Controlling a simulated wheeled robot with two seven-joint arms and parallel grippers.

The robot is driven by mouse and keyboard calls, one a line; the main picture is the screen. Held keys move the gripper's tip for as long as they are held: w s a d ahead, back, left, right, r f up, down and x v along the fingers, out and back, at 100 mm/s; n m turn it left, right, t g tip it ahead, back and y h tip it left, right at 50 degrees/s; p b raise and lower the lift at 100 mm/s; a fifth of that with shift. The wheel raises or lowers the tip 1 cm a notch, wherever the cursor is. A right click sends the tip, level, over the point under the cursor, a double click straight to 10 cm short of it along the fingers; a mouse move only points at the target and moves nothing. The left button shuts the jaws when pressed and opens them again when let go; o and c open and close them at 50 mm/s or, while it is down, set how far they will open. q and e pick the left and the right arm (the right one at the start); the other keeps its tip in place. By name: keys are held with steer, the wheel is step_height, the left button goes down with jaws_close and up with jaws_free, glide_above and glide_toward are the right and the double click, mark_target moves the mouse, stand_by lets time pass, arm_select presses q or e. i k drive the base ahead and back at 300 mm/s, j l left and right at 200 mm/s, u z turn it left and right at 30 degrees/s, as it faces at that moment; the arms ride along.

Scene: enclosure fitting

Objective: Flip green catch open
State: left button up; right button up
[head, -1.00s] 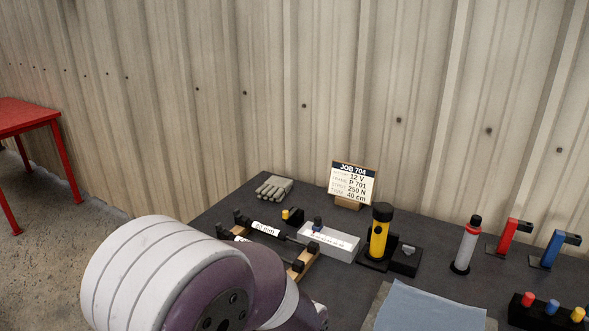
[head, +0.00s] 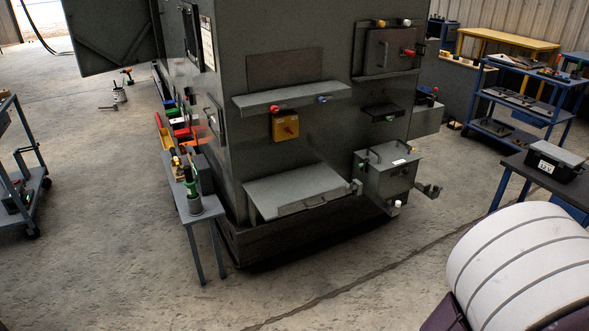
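A large dark grey enclosure (head: 240,150) stands in the middle of the head view. Its front carries a small hinged door panel (head: 388,52) at upper right with yellow, white and red pieces around it. Below is a small black ledge (head: 383,112) with a small piece on it, its colour too small to tell. A grey box (head: 388,172) with a handled lid sits lower right on the front. Neither gripper shows; only a white and purple link of my arm fills the lower right corner.
A shelf (head: 292,98) with red and blue pieces sits above a yellow switch box (head: 285,127). A narrow side table (head: 208,205) with tools stands at the enclosure's left corner. Blue carts (head: 525,105) and a dark table are at right. The floor in front is open.

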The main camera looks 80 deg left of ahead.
mark_target(361, 166)
steer(key=u, duration=2.8)
steer(key=i+l+u, duration=0.2)
steer(key=i+l, duration=0.2)
steer(key=i, duration=0.15)
steer(key=i+l+u, duration=0.25)
steer(key=i+l, duration=0.3)
steer(key=i+l+u, duration=0.2)
steer(key=i+l, duration=0.3)
steer(key=i+l+u, duration=0.25)
steer(key=i+l, duration=0.2)
steer(key=l, duration=0.3)
steer(key=i+l, duration=0.25)
steer(key=l, duration=0.15)
steer(key=i+l, duration=0.25)
steer(key=l, duration=0.2)
